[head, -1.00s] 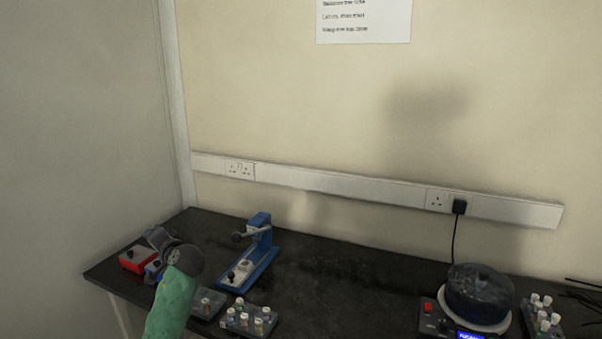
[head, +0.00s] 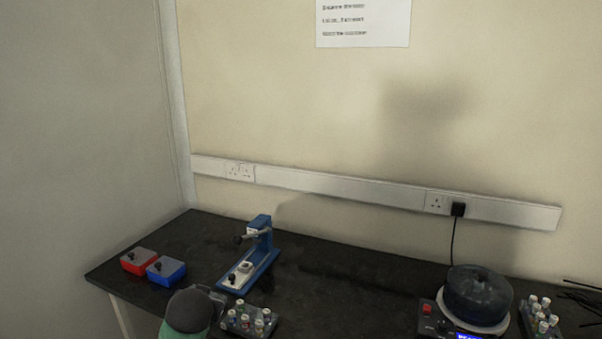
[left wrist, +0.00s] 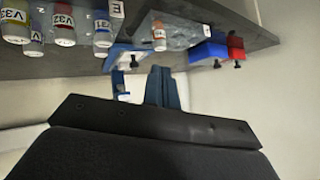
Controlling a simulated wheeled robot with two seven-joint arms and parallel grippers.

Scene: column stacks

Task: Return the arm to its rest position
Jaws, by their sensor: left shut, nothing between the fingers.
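My left gripper (left wrist: 162,86) is shut with nothing between its fingers, seen in the left wrist view. In the head view my left arm comes in at the bottom left, with a dark rounded wrist and a green sleeve. The gripper (head: 216,297) there is mostly hidden behind the wrist, in front of the bench's near edge and beside the vial rack. My right arm is not in view.
The black bench (head: 330,285) holds red (head: 139,261) and blue (head: 166,270) boxes, a blue press-like device (head: 250,258), a vial rack (head: 249,321), a round dark machine (head: 477,296) and another vial rack (head: 540,317). The bench's middle is clear.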

